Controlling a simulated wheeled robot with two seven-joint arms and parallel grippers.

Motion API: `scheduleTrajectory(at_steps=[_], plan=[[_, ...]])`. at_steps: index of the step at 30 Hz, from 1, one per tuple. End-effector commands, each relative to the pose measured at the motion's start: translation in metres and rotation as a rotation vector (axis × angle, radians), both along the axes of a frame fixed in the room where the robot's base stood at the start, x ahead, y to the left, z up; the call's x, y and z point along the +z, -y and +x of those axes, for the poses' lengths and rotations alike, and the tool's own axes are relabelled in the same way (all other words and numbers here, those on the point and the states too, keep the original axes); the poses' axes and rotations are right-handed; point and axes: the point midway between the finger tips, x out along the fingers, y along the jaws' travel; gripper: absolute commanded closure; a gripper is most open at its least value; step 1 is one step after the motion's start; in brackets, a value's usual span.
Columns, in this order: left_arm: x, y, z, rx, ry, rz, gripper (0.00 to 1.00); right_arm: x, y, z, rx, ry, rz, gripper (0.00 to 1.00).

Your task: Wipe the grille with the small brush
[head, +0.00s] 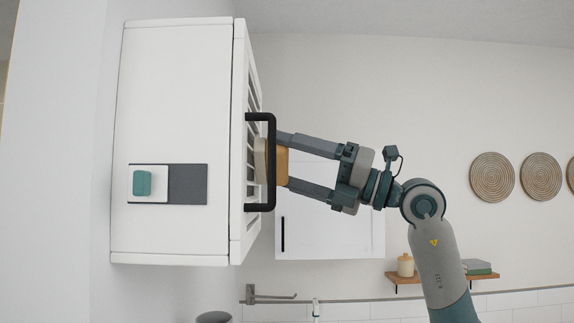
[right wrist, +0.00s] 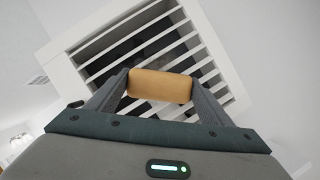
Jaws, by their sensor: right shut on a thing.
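The grille (head: 251,95) is a set of white slats with dark gaps on the right-hand face of a white wall-mounted unit. It fills the upper middle of the right wrist view (right wrist: 190,60). The small brush is a tan block (head: 281,167) with a paler bristle side turned toward the grille; it also shows in the right wrist view (right wrist: 160,86). My right gripper (head: 284,161) is shut on the brush and holds it at the grille. I cannot tell whether the bristles touch the slats. The black handle partly hides the brush. My left gripper is not in view.
The black bar handle (head: 271,190) stands out from the unit's (head: 175,80) front, close beside the brush. A white cabinet (head: 335,225) is behind my right gripper. A wooden shelf (head: 430,278) holds a jar (head: 405,265) and books. A towel rail (head: 270,297) is below.

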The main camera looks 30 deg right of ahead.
Motion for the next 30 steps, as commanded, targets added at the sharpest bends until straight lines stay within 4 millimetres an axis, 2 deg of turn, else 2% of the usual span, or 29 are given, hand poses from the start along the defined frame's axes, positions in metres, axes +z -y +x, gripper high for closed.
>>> scheduleTrajectory(at_steps=[9, 23, 30], plan=[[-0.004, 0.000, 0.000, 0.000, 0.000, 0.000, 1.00, -0.001, -0.012, -0.018, 0.002, 0.000, -0.001, 0.44], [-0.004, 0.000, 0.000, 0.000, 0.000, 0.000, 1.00, -0.001, -0.014, -0.020, 0.001, -0.001, -0.001, 0.44], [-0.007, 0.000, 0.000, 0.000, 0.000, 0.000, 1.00, -0.001, -0.020, -0.031, 0.001, 0.001, -0.002, 0.44]])
